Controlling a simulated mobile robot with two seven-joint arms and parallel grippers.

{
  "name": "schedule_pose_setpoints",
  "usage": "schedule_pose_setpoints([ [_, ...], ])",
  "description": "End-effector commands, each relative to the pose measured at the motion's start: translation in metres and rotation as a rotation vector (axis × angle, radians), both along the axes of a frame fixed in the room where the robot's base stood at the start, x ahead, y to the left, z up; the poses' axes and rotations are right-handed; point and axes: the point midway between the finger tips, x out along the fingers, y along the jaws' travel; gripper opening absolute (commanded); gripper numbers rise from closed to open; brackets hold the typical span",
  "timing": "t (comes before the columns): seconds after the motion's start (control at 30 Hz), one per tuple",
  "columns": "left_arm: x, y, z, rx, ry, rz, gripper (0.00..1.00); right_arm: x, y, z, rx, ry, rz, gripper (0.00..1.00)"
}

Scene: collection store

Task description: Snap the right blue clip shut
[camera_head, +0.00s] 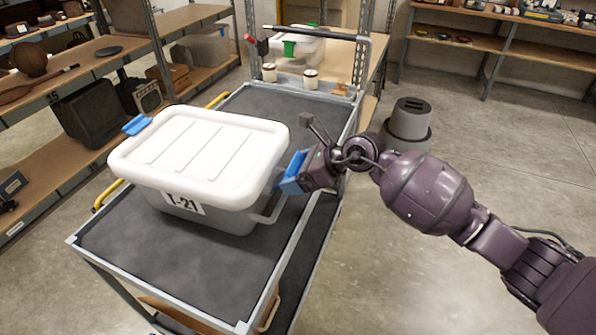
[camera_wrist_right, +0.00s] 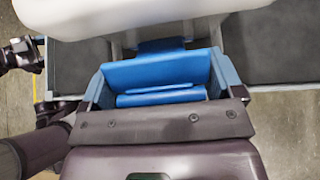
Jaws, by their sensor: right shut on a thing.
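The grey storage box (camera_head: 213,216) with a white lid (camera_head: 205,140) and a "T-21" label stands on the cart. The right blue clip (camera_head: 293,174) is on the box's right side, sticking outward and down from the lid's rim. My right gripper (camera_head: 303,170) is at this clip, coming from the right. In the right wrist view the blue clip (camera_wrist_right: 158,72) lies between the two fingers of my right gripper (camera_wrist_right: 162,82), shut on its side edges. The white lid (camera_wrist_right: 130,12) is just beyond it. The left blue clip (camera_head: 137,125) shows at the lid's left edge.
The cart (camera_head: 110,240) has a dark top with a pale rim and an upright handle frame at its far end. Two small pale jars (camera_head: 310,79) stand at that end. Shelves (camera_head: 45,200) run close along the left. Open floor (camera_head: 500,140) lies to the right.

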Motion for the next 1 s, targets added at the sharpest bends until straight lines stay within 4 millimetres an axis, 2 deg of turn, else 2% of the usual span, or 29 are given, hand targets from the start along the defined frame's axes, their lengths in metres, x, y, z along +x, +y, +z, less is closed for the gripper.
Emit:
schedule_pose_setpoints([
  [0.1,0.002,0.000,0.001,0.000,-0.004,-0.002,0.57,0.000,0.000,0.000,-0.001,0.000,0.000,0.44],
  [0.13,0.003,0.000,0.002,0.000,-0.005,-0.002,0.57,0.000,0.000,0.000,-0.001,0.000,0.000,0.88],
  [0.2,0.004,-0.001,0.002,0.000,-0.007,-0.002,0.57,0.000,0.000,0.000,0.000,0.000,0.000,0.99],
  [0.57,0.005,-0.001,0.004,0.000,-0.011,-0.002,0.57,-0.002,-0.006,0.004,0.000,-0.002,0.000,1.00],
  [1.0,0.001,0.000,0.005,0.000,-0.005,0.000,0.57,-0.021,-0.063,0.046,-0.002,-0.002,-0.001,1.00],
])
